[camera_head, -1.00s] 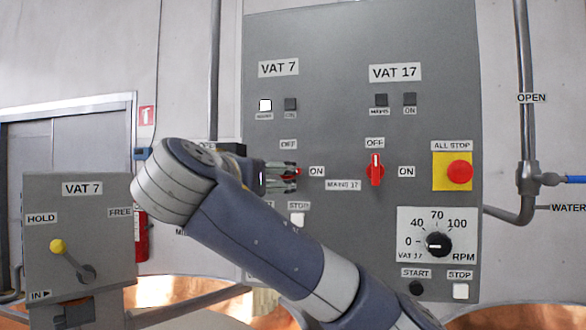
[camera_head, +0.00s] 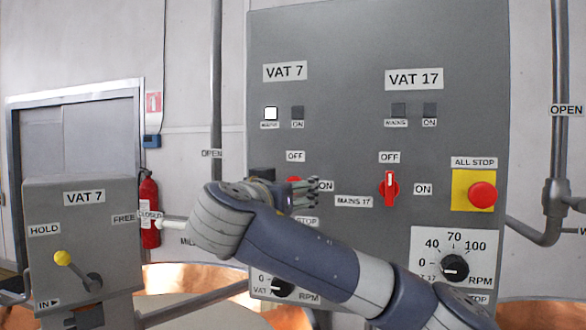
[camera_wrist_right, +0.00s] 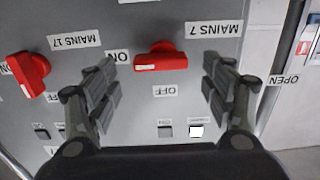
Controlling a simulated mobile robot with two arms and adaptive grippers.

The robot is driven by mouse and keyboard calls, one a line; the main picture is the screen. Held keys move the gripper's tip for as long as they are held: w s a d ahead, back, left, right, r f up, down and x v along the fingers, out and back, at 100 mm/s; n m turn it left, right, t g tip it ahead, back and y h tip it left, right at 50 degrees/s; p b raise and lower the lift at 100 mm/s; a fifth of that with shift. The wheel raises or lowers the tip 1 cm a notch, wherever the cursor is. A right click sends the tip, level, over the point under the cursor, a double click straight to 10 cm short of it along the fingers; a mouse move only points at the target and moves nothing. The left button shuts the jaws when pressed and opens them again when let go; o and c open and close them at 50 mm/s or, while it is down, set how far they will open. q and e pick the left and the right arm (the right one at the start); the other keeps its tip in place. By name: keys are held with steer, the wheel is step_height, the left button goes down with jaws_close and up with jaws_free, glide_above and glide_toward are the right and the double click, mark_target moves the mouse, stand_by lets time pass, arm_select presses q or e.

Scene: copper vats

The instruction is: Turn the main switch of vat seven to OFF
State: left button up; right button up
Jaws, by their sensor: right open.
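In the head view the switch (camera_head: 294,184) is mostly hidden behind my right gripper (camera_head: 303,193). My right gripper is open, with its fingers on either side of the switch and gaps between them and the handle in the wrist view. My left gripper is not in view.
The similar red MAINS 17 switch (camera_head: 389,188) stands upright toward OFF, close beside. The red ALL STOP button (camera_head: 482,195) is farther right. Vat 7's mains lamp (camera_head: 270,113) is lit white. A grey box with a yellow-knobbed lever (camera_head: 63,258) stands at left.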

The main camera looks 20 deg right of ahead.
steer(key=p+x, duration=0.2)
steer(key=x, duration=0.2)
steer(key=shift+d+r, duration=0.1)
steer(key=shift+r, duration=0.1)
steer(key=shift+w+d+f, duration=0.1)
steer(key=shift+w+d, duration=0.05)
steer(key=shift+w, duration=0.15)
steer(key=shift+w+d+f, duration=0.1)
steer(key=shift+w, duration=0.1)
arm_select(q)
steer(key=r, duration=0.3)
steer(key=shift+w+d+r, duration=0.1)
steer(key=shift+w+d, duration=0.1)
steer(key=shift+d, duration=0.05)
arm_select(e)
steer(key=c, duration=1.1)
